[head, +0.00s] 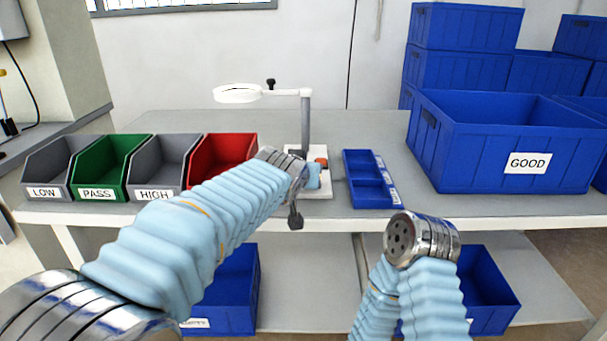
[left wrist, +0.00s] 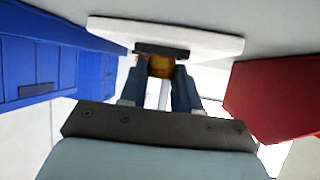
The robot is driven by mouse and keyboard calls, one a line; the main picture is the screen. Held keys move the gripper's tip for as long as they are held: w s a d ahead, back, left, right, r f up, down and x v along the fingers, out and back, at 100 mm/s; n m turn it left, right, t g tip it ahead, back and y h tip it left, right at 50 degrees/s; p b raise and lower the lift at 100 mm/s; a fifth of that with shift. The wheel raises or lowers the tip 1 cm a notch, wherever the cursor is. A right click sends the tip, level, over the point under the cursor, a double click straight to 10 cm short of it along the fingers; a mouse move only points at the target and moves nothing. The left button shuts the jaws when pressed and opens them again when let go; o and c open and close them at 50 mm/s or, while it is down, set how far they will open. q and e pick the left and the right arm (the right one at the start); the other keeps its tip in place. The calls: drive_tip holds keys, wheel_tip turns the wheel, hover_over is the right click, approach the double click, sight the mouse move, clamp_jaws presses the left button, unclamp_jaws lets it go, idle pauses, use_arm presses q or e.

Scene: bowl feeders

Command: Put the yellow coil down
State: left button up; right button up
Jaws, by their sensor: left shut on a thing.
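The yellow coil (left wrist: 160,67) sits between the two fingers of my left gripper (left wrist: 160,84) in the left wrist view. The gripper is shut on it. The coil is at a dark piece (left wrist: 150,48) on the white base plate (left wrist: 215,43); I cannot tell if it touches. In the head view my left gripper (head: 314,175) is over the white base (head: 318,191) of the magnifier stand, and my arm hides part of it. A small orange-red patch (head: 321,162) shows beside the fingers; I cannot tell if it is the coil. My right wrist shows without visible fingers.
The magnifier (head: 237,94) and its post (head: 306,125) rise behind my left gripper. A blue divided tray (head: 369,200) is close on the right. The red bin (head: 246,147) is close on the left. A large blue GOOD crate (head: 470,165) stands further right.

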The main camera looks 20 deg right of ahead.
use_arm(q)
drive_tip(key=o, duration=1)
drive_tip(key=shift+f, duration=0.2)
drive_tip(key=shift+o, duration=0.3)
drive_tip(key=shift+a, duration=0.1)
drive_tip(key=shift+r+p, duration=0.25)
drive_tip(key=shift+p, duration=0.15)
drive_tip(key=b+v, duration=0.2)
drive_tip(key=v, duration=1)
drive_tip(key=shift+r, duration=0.1)
